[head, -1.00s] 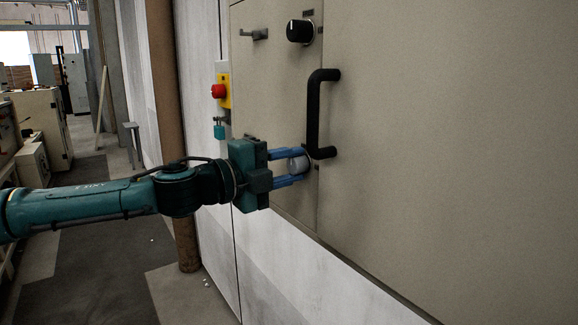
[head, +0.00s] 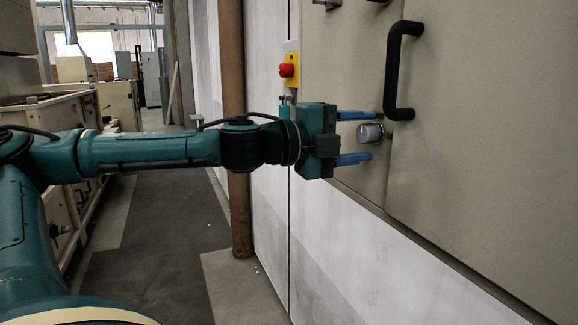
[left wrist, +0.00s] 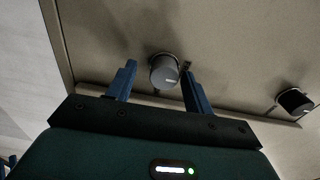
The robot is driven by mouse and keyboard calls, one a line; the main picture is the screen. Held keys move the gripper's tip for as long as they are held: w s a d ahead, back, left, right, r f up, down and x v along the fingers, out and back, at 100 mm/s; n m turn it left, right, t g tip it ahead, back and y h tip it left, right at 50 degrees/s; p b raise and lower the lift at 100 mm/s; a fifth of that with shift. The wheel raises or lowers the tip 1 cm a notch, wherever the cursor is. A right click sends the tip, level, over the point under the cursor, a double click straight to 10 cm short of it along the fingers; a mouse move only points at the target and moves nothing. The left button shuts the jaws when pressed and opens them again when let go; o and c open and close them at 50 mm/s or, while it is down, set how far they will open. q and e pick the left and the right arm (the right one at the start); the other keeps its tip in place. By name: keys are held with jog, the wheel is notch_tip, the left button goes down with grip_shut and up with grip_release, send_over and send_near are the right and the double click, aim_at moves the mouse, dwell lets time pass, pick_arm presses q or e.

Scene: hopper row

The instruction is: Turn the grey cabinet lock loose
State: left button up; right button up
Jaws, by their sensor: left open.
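The grey lock (head: 370,133) is a short round knob low on the beige cabinet door, left of a black pull handle. It also shows in the left wrist view (left wrist: 164,70), between the fingertips, with a faint light mark on its face. My left gripper (head: 364,138) is open, with one blue finger above the lock and one below it in the head view. A gap shows on both sides, so the fingers look apart from it. My right gripper is not in view.
The black pull handle (head: 394,72) stands out from the panel just right of the upper finger. A red emergency button (head: 287,70) on a yellow box is to the left. A black knob (left wrist: 294,101) shows in the left wrist view. A dark floor aisle (head: 165,245) lies at left.

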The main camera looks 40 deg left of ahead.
pick_arm(q)
jog(key=b, duration=0.2)
jog(key=s+a+b, duration=0.1)
jog(key=b, duration=0.1)
jog(key=shift+s+f, duration=0.2)
jog(key=shift+f, duration=0.05)
jog(key=shift+s+a+r+b, duration=0.2)
jog(key=shift+s+b, duration=0.1)
jog(key=shift+b, duration=0.3)
jog(key=shift+s+a+r+p, duration=0.2)
jog(key=shift+s+p, duration=0.1)
jog(key=shift+s, duration=0.15)
jog(key=shift+s+a+r+p, duration=0.1)
jog(key=shift+s+r+p, duration=0.15)
jog(key=shift+s, duration=0.2)
jog(key=b, duration=0.2)
send_near(361, 132)
jog(key=v, duration=0.3)
jog(key=shift+s+f, duration=0.25)
jog(key=shift+f, duration=0.05)
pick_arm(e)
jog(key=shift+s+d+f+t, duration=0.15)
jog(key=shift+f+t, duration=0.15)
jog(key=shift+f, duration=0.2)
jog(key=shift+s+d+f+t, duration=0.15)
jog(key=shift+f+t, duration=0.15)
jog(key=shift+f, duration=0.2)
